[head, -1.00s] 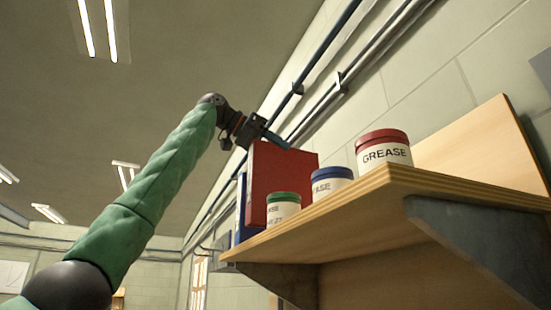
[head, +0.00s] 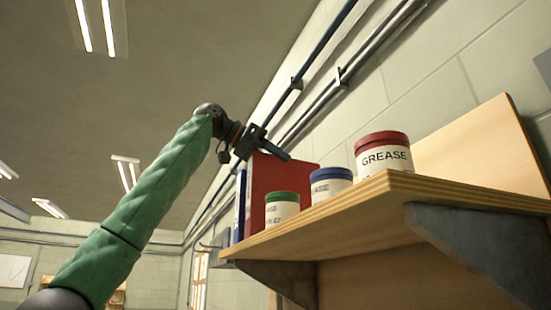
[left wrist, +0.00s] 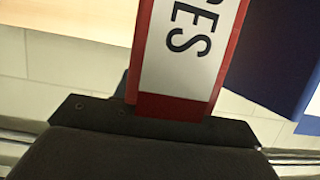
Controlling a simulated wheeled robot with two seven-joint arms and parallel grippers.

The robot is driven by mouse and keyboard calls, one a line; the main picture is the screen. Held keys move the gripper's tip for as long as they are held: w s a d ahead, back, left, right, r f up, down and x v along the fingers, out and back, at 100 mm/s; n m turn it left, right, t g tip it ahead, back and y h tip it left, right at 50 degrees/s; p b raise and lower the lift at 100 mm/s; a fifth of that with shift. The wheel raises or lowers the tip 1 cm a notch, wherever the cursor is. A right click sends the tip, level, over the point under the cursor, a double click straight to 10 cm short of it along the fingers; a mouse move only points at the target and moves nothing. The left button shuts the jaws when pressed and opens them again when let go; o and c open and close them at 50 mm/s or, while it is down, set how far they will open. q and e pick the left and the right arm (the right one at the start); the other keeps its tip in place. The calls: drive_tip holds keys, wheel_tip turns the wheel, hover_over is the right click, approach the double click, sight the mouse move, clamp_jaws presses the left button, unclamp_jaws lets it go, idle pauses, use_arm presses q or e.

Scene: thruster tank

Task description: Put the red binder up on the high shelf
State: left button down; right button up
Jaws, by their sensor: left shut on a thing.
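The red binder (head: 283,178) is upright at the high shelf (head: 385,208), behind the jars and beside a blue binder (head: 239,207). Its lower part is hidden by the jars, and I cannot tell whether its bottom touches the board. My left gripper (head: 268,146) is shut on its top edge from above. In the left wrist view, the binder's white-labelled red spine (left wrist: 185,50) runs down to the gripper (left wrist: 165,118), with the blue binder (left wrist: 275,50) close at its right. My right gripper is not in view.
A green-lidded jar (head: 282,208), a blue-lidded jar (head: 330,183) and a red-lidded grease jar (head: 382,156) stand along the shelf's front. Dark brackets (head: 480,245) hold the shelf from below. Pipes (head: 330,85) run along the wall above.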

use_arm(q)
drive_tip(key=c, duration=1.2)
unclamp_jaws()
drive_tip(key=shift+f, duration=0.1)
drive_tip(key=o, duration=0.4)
drive_tip(key=shift+w+a, duration=0.1)
drive_tip(key=shift+a, duration=0.1)
drive_tip(key=shift+d, duration=0.1)
drive_tip(key=b+v, duration=0.5)
drive_tip(key=v, duration=0.7)
drive_tip(key=shift+r, duration=0.25)
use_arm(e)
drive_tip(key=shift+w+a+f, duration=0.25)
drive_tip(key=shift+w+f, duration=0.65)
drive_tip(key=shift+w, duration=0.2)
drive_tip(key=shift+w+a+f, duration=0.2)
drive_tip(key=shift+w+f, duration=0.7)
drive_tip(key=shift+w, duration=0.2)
